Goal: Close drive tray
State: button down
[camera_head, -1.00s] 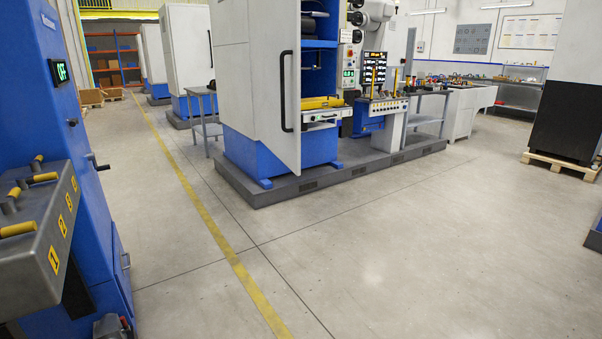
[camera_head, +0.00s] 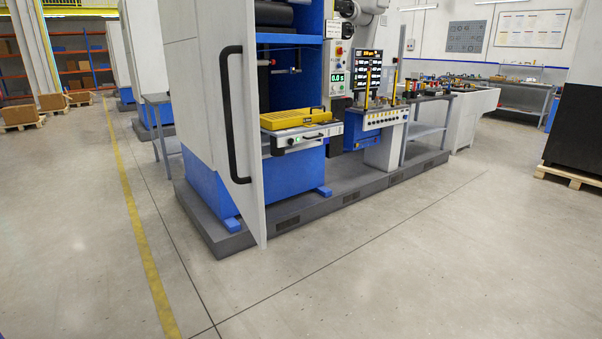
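The drive tray (camera_head: 300,140) is a white-fronted drawer with a dark handle. It sticks out of the open bay of the blue and white machine (camera_head: 296,175), near the middle of the picture. A yellow fixture (camera_head: 291,118) lies on top of the tray. The machine's tall white door (camera_head: 229,110), with a long black handle, stands open to the left of the tray. My gripper is not in view.
The machine stands on a dark grey plinth (camera_head: 340,195) with an edge raised above the floor. A control console (camera_head: 383,117) stands right of the tray. A black cabinet on a pallet (camera_head: 569,177) is at far right. The foreground floor (camera_head: 400,270) is clear.

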aim_at(278, 138)
jog(key=i, duration=4.5)
